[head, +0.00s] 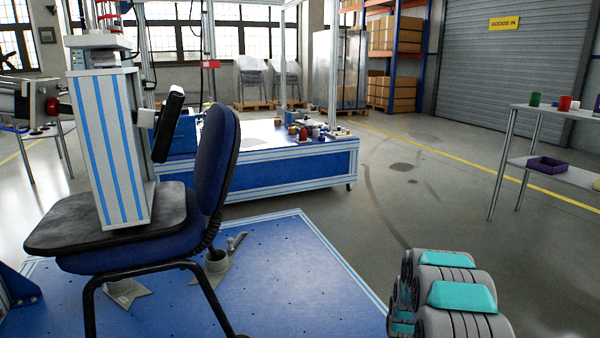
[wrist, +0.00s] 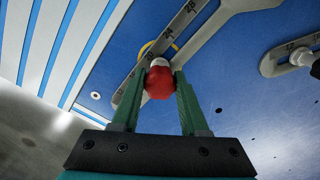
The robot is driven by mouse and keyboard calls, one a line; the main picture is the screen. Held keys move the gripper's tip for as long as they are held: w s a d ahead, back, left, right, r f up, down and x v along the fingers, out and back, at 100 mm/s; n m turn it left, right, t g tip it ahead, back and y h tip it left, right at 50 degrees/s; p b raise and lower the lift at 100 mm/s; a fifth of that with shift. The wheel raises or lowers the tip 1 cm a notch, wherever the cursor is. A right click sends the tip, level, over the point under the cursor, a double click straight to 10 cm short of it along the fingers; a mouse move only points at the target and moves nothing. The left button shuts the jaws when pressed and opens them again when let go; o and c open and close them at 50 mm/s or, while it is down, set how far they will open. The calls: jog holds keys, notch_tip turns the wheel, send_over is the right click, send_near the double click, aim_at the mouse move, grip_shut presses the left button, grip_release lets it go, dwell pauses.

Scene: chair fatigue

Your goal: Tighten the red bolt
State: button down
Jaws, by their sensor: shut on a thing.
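The red bolt (wrist: 159,85) shows in the wrist view, a faceted red head with a pale part just beyond it. My gripper (wrist: 161,78) has green fingers on both sides of the bolt and is shut on it. The bolt is at a grey slotted bar (wrist: 190,12) marked with numbers, over a blue platform. A yellow ring (wrist: 147,48) shows partly behind the bolt. How deep the bolt sits cannot be told. I cannot make out the bolt or my gripper in the head view.
A blue chair (head: 213,160) stands on the blue platform (head: 290,265), with a striped block (head: 105,145) on its seat. Grey clamps (head: 215,268) hold at its feet. Another slotted grey clamp (wrist: 300,57) lies right in the wrist view. Open floor (head: 430,200) lies right of the platform.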

jog(key=m, duration=0.4)
dwell(0.3)
jog(key=shift+m, duration=2)
jog(key=m, duration=0.4)
jog(key=shift+b, duration=0.3)
jog(key=shift+c, duration=2.2)
grip_release()
